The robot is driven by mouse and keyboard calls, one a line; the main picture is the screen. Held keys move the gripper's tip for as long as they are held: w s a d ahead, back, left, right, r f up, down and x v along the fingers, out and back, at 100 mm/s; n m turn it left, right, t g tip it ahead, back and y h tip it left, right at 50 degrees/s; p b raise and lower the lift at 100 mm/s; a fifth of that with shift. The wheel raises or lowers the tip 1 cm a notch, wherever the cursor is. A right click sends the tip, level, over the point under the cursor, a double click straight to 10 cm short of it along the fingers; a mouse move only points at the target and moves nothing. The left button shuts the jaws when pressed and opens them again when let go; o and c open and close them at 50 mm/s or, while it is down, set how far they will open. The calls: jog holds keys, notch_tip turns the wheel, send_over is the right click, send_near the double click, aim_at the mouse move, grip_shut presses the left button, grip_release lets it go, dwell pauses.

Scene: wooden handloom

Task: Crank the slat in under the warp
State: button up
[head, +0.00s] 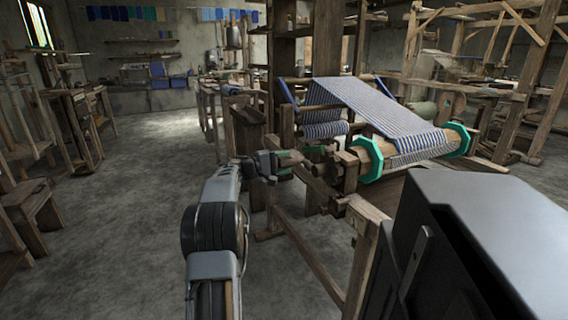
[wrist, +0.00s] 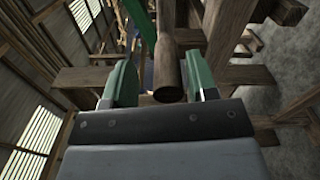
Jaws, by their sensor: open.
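The blue-and-white striped warp (head: 375,103) slopes down to a wooden beam (head: 405,151) with teal rings at its ends, at the right of the head view. My gripper (head: 297,157) is at the left end of the loom's front, by the crank area. In the wrist view my gripper (wrist: 160,72) is open, with green fingers on either side of a rounded wooden handle (wrist: 168,73), apparently the crank's. The handle is nearer the right finger; I cannot tell whether they touch. I cannot make out the slat.
Loom posts and rails (head: 362,235) stand close to my gripper on its right. A dark grey box-like body fills the lower right of the head view. Bare concrete floor (head: 140,170) is free on the left. A wooden stool (head: 33,210) stands at the far left.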

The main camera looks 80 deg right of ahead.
jog(key=p+v, duration=0.3)
jog(key=v, duration=1.1)
jog(key=shift+s, duration=0.1)
